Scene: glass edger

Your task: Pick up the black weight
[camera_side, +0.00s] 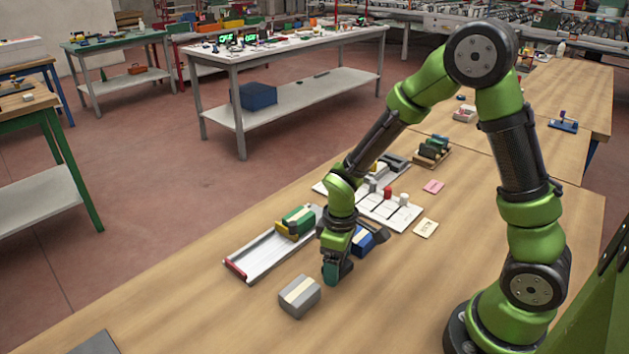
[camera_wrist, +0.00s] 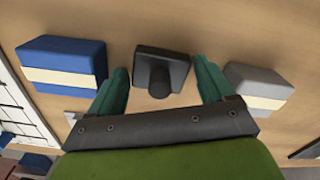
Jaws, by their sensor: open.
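The black weight (camera_wrist: 160,68) shows in the wrist view, with a square flat part and a knob that faces the camera. It lies between the two green fingers of my gripper (camera_wrist: 162,78), with a clear gap on each side. My gripper is open and holds nothing. In the side view my gripper (camera_side: 337,270) points down low over the wooden table, between a blue block and a grey block. I cannot make out the weight for certain there, as my gripper covers that spot.
A blue block (camera_wrist: 62,64) and a grey block (camera_wrist: 259,86), each with a cream band, flank my fingers. A rail tray (camera_side: 262,258) holds a green block (camera_side: 298,219). A white board (camera_side: 392,212) with small pegs lies behind.

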